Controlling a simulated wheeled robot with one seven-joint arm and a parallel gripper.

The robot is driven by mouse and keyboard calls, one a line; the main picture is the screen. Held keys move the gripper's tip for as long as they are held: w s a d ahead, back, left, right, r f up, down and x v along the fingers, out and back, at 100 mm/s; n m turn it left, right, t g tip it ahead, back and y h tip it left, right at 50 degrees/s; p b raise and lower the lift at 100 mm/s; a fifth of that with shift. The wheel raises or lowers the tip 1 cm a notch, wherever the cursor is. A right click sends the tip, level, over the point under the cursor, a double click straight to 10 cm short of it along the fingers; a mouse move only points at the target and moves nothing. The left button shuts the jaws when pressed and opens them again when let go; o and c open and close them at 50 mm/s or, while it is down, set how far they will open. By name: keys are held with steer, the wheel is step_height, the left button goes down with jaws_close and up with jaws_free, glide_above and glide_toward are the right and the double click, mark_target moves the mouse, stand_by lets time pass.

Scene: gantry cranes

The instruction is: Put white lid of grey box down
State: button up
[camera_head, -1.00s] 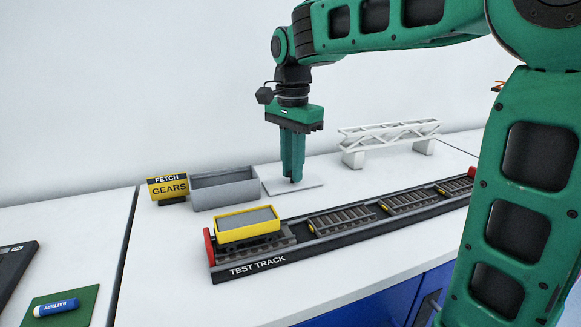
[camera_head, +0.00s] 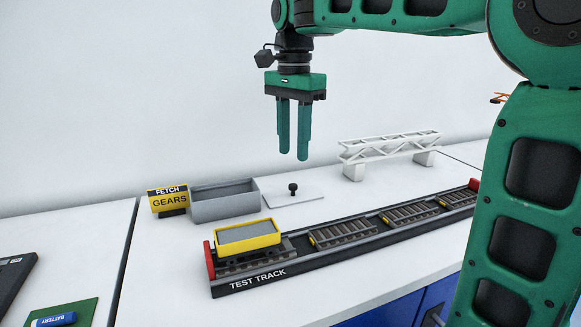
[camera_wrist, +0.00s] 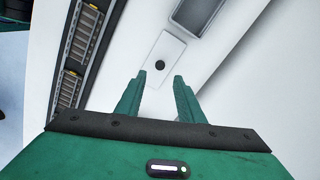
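The white lid (camera_head: 308,199) lies flat on the white table, just right of the grey box, with its black knob (camera_head: 293,188) upright. In the wrist view the lid (camera_wrist: 165,47) lies ahead of my fingertips, with its knob (camera_wrist: 160,65) between their lines. The grey box (camera_head: 226,201) stands open, and its inside looks empty from here; part of it shows in the wrist view (camera_wrist: 199,14). My gripper (camera_head: 293,158) is open and empty, well above the lid and apart from it.
A FETCH GEARS sign (camera_head: 168,200) stands left of the box. The test track (camera_head: 330,258) with a yellow wagon (camera_head: 248,236) runs along the front. A white truss bridge (camera_head: 389,147) stands behind to the right. A battery (camera_head: 54,319) lies at lower left.

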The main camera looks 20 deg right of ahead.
steer(key=shift+r, duration=1.75)
